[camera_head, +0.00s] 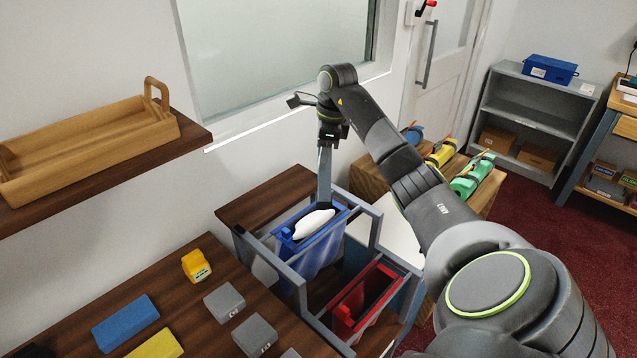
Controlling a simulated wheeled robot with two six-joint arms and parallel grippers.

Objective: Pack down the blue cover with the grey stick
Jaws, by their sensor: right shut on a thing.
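My right gripper (328,137) is shut on the upper end of the grey stick (325,178). The stick hangs nearly upright, its lower end at the back of a white stuffed thing (314,223). I cannot tell whether the stick presses on it. The white thing sits in the mouth of the blue cover (318,258), bulging up above the opening. The blue cover hangs open in a grey metal frame (290,283); its lower part is partly hidden by the frame. My left gripper is not in view.
A red cover (364,304) hangs beside the blue one in the frame. Blue (125,323), yellow (157,346) and grey blocks (224,302) lie on the dark wood counter (180,300). A wooden tray (90,150) stands on the left shelf. Wrapped rolls (471,177) lie behind my right arm.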

